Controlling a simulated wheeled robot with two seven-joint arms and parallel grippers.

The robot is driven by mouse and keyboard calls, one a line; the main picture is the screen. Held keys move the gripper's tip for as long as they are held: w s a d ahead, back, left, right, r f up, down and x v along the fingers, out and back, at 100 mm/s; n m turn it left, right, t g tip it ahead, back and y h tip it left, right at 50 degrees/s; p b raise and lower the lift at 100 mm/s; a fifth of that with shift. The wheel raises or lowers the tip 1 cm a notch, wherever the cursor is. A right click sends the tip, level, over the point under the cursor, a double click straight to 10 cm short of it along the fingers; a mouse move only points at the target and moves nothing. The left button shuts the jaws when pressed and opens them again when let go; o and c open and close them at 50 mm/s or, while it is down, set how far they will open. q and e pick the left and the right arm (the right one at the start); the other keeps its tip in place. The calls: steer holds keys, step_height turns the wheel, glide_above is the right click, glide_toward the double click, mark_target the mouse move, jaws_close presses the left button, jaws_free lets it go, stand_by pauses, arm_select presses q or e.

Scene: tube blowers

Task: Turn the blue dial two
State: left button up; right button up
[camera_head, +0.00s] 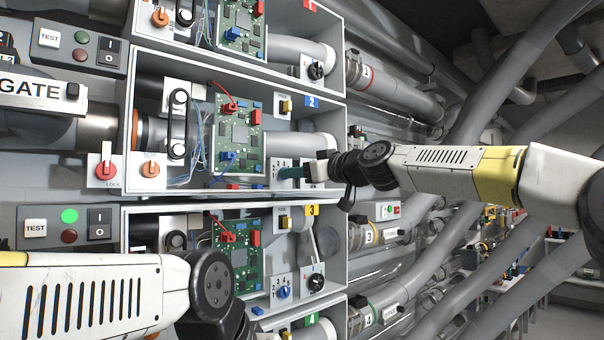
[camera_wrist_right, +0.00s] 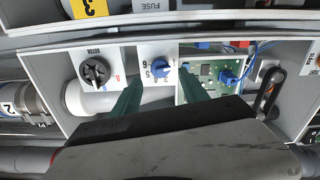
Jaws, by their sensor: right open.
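The blue dial (camera_wrist_right: 161,65) of compartment two sits on a white panel with numbers beside it, in the right wrist view. My right gripper (camera_wrist_right: 160,76) is open, with one green finger on each side of the dial. I cannot tell whether the fingers touch it. In the head view, my right gripper (camera_head: 288,172) reaches into the compartment with the blue 2 label (camera_head: 311,102), and its fingers hide that dial. My left arm (camera_head: 90,296) comes in at the lower left; its gripper is out of view.
A black dial (camera_wrist_right: 95,72) is beside the blue one in the right wrist view. The green circuit board (camera_head: 238,137) is left of my right gripper in the head view. Compartment three below has its own blue dial (camera_head: 284,292). Shelf walls and pipes surround the arm.

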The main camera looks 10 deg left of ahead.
steer(key=shift+x, duration=2.1)
jaws_close()
